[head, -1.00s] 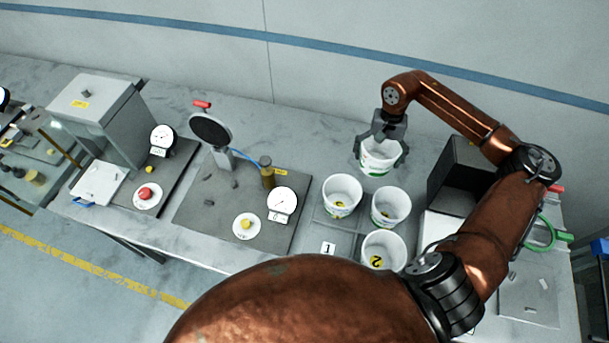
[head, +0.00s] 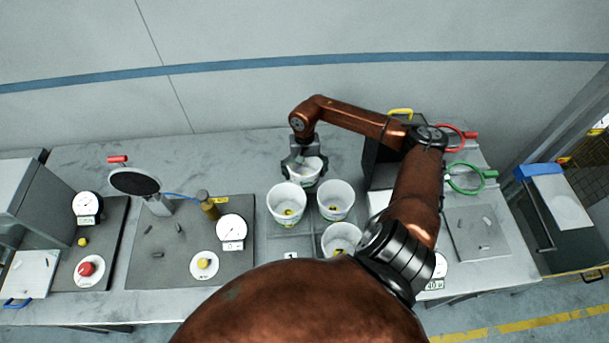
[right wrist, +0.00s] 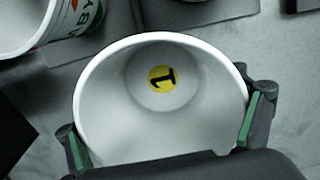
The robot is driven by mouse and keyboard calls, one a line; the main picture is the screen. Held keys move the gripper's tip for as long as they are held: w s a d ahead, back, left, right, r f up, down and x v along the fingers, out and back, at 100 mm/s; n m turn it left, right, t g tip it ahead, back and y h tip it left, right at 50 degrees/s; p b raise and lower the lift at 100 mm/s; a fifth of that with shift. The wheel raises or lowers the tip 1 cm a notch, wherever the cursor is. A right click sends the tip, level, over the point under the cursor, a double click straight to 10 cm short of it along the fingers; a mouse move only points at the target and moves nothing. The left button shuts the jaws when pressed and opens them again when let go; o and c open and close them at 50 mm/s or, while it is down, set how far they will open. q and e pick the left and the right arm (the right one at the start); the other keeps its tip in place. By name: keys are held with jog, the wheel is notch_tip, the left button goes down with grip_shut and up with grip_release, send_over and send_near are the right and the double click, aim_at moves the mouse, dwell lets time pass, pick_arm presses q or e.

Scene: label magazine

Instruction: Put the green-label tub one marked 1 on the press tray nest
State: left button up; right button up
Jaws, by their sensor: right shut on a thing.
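My right gripper (head: 304,164) is shut on a white tub (head: 308,174), with its fingers on opposite sides of the tub. In the right wrist view the green finger pads flank the tub (right wrist: 110,110), and a yellow disc marked 1 (right wrist: 161,79) shows on its inside bottom. The tub's outer label is mostly hidden. It is behind the other white tubs, and its base is hidden, so I cannot tell whether it touches the bench. A white tray (head: 25,272) with a blue handle lies before the grey machine at the far left. My left gripper is out of view.
Three more white tubs, at left (head: 287,205), right (head: 336,200) and front (head: 341,238), stand close by. A dark mat (head: 160,262) carries a dial gauge (head: 232,231) and a lamp-like disc (head: 134,181). A dark box (head: 375,165) stands to the right, partly behind my arm.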

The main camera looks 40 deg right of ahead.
jog(key=shift+f, duration=0.95)
jog(key=o, duration=0.8)
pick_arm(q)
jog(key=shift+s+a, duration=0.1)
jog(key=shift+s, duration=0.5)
pick_arm(e)
jog(key=shift+o, duration=0.3)
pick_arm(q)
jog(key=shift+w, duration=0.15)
